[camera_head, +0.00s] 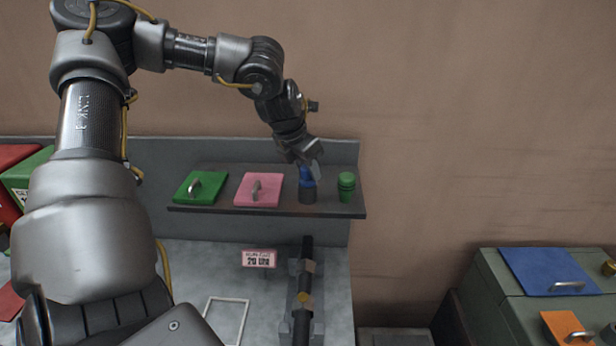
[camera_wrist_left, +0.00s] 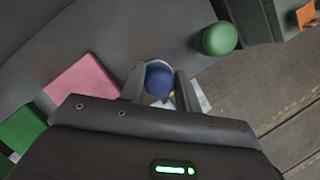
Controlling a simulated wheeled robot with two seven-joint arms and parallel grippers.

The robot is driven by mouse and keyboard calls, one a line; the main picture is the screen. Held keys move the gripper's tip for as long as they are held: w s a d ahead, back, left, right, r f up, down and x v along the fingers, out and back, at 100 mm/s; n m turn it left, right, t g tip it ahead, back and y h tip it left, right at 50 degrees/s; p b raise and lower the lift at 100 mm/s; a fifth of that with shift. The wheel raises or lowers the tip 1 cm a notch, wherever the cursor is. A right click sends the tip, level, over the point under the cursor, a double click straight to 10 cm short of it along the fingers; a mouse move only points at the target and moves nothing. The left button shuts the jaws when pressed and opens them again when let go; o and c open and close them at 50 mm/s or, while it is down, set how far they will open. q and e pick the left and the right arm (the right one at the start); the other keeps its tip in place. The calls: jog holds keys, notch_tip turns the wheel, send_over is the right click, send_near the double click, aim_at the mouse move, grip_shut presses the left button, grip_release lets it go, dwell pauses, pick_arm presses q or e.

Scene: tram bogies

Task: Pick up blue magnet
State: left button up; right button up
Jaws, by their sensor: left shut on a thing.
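The blue magnet (camera_head: 307,185) stands upright on the dark shelf, with a blue upper part and a dark lower part. My left gripper (camera_head: 310,170) reaches down over it from above and is shut on its top. In the left wrist view the round blue top of the magnet (camera_wrist_left: 159,80) sits between the two fingers of my left gripper (camera_wrist_left: 160,84). The fingers hide part of its sides. Whether its base touches the shelf is hard to tell. My right gripper is not in view.
A green cylinder (camera_head: 346,187) stands close to the right of the magnet on the shelf (camera_head: 225,209). A pink plate (camera_head: 262,192) and a green plate (camera_head: 190,187), both with handles, lie to the left. A dark bar (camera_head: 303,318) lies on the bench below. Green-grey cabinets (camera_head: 500,290) stand at right.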

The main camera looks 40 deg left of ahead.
pick_arm(q)
jog(key=shift+r, duration=0.1)
jog(key=shift+w+r+b, duration=0.1)
jog(key=shift+r+b, duration=0.35)
jog(key=shift+r, duration=0.15)
notch_tip(320, 180, up, 27)
jog(key=p, duration=0.1)
jog(key=shift+f+p, duration=0.2)
jog(key=shift+p, duration=0.15)
jog(key=shift+d, duration=0.15)
